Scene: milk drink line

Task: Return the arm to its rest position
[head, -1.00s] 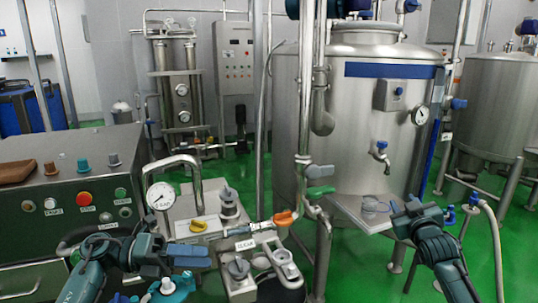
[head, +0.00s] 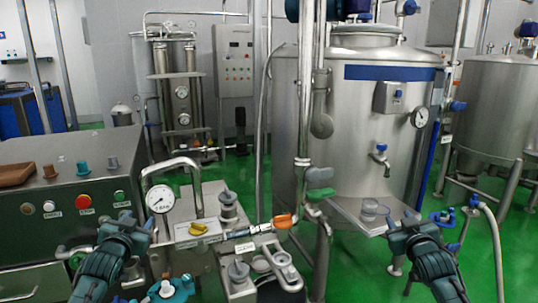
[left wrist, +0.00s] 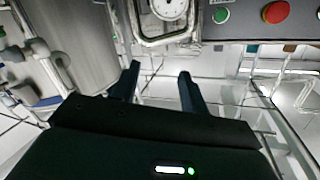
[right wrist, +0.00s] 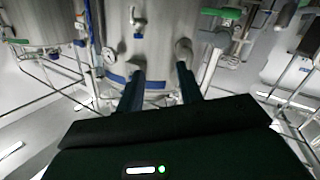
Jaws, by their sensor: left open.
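My right gripper (head: 404,217) is at the lower right, in front of the big steel tank (head: 355,125). Its fingers are also apart and hold nothing in the right wrist view (right wrist: 160,78).
A pressure gauge (head: 160,198), yellow valve handle (head: 198,229) and orange valve (head: 283,221) stand between the arms. A hose (head: 496,235) hangs at the right. Green floor shows between the machines.

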